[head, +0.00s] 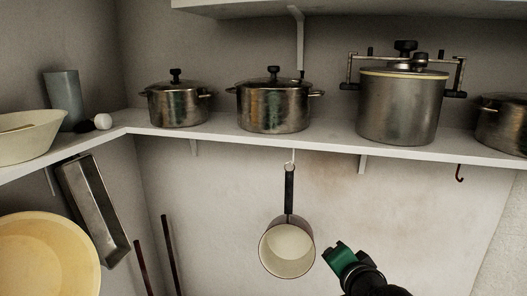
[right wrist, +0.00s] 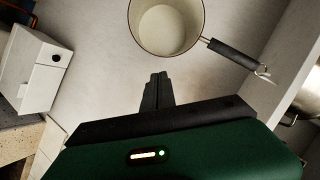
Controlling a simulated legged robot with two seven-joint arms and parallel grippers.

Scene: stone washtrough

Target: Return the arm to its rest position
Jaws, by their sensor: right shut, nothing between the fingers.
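My right gripper (right wrist: 157,82) shows in the right wrist view with its dark fingers together and nothing between them. In the head view its green body (head: 342,257) and black wrist come in from the bottom, right of the hanging saucepan (head: 287,247). The saucepan hangs by its black handle below the shelf. It also shows at the top of the right wrist view (right wrist: 168,27), beyond the fingertips and apart from them. My left gripper is not in view.
The white shelf (head: 330,146) carries two lidded pots (head: 177,103) (head: 273,108) and a pressure cooker (head: 402,108). An empty hook (head: 460,173) hangs at right. A yellow basin (head: 45,258) and metal tray (head: 93,210) are at left. A white box (right wrist: 35,65) stands left in the wrist view.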

